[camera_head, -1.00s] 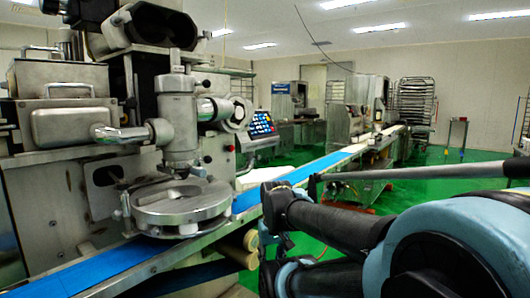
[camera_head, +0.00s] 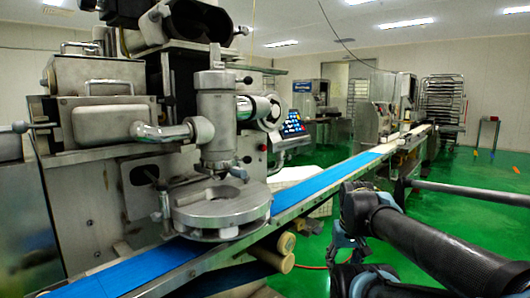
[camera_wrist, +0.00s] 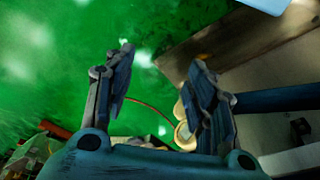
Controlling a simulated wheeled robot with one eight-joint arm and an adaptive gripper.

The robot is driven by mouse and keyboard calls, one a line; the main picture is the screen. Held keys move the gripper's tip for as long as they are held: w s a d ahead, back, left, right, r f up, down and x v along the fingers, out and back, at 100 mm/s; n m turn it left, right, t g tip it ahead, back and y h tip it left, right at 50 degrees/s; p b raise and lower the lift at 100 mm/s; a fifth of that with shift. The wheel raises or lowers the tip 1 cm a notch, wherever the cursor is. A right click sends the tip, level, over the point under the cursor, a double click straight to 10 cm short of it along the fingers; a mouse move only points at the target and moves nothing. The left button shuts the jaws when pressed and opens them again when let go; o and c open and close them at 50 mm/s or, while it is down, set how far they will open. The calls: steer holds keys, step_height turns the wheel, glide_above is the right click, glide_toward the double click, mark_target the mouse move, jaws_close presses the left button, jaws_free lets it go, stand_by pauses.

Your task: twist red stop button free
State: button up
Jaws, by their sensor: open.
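A small red spot that looks like the stop button (camera_head: 262,147) shows on the right side of the steel encrusting machine (camera_head: 98,205), left of the touch screen. It is too small to tell its position, pressed or released. In the wrist view my gripper (camera_wrist: 161,58) is open and empty, its two fingers apart over the green floor. The button is not visible in the wrist view. In the head view my arm is at the lower right, well apart from the button, and the fingers cannot be made out there.
A blue conveyor belt (camera_head: 325,165) runs from the lower left to the back right, between my arm and the machine. The touch screen (camera_head: 291,124) sits beyond it. Pale rollers (camera_head: 286,243) stick out below the belt. Green floor (camera_head: 490,175) is open at the right.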

steer(key=w+a+r+n+t+y, duration=0.1)
steer(key=w+a+r+y, duration=0.25)
steer(key=w, duration=0.25)
steer(key=w+a+r+n+t+y, duration=0.1)
steer(key=w+a+r+y, duration=0.1)
steer(key=w+a+r, duration=0.3)
steer(key=n+t+y, duration=0.1)
steer(key=t+y, duration=0.6)
steer(key=y, duration=0.2)
glide_toward(265, 149)
steer(key=shift+h, duration=0.25)
steer(key=x, duration=0.9)
steer(key=shift+w+a+r, duration=0.15)
steer(key=shift+a+r, duration=0.1)
steer(key=shift+r, duration=0.05)
